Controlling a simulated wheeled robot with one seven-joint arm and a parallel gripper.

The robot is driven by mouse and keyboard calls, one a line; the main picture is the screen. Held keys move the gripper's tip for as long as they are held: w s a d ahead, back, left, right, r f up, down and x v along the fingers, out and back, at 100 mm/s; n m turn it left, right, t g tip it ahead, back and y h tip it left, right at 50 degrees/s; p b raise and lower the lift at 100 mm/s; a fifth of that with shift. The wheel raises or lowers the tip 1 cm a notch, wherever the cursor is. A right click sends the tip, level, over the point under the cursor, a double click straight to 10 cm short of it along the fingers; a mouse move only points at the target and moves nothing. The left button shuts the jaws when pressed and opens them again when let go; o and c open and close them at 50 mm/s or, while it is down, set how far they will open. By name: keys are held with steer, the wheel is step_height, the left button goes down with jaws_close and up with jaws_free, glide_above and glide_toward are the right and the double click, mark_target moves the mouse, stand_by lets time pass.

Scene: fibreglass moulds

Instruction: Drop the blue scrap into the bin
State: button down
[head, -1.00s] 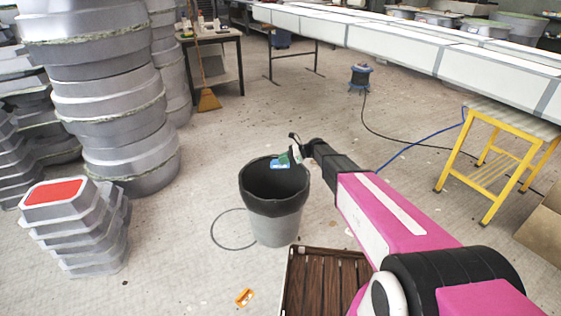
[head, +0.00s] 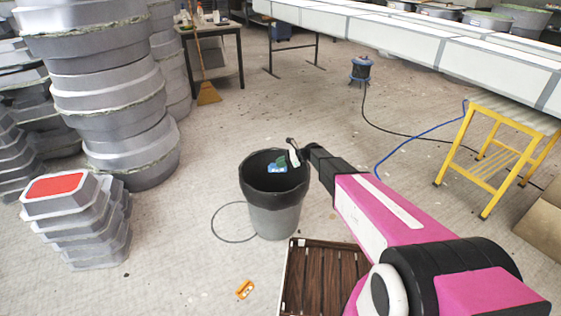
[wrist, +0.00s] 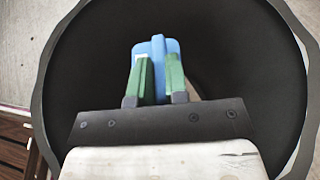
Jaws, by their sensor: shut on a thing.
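The blue scrap (head: 277,169) shows against the dark inside of the bin (head: 273,218), a grey bucket with a black liner folded over its rim. In the wrist view the scrap (wrist: 154,50) sits between the green fingers of my gripper (wrist: 158,75), which are shut on it. The black liner (wrist: 250,60) surrounds the gripper and scrap in that view. In the head view my gripper (head: 283,165) reaches over the bin's right rim, its fingers pointing down into the opening. The bin's bottom is too dark to make out.
A brown slatted crate (head: 325,280) stands just in front of the bin. An orange scrap (head: 244,290) lies on the floor. Stacked grey moulds (head: 110,110) stand at left, a yellow step stool (head: 495,150) at right. A cable loop (head: 222,232) lies left of the bin.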

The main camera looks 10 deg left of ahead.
steer(key=c, duration=1.1)
jaws_free()
steer(key=shift+o, duration=0.2)
steer(key=shift+d, duration=0.15)
steer(key=v, duration=1)
steer(key=shift+d, duration=0.25)
steer(key=shift+r, duration=0.1)
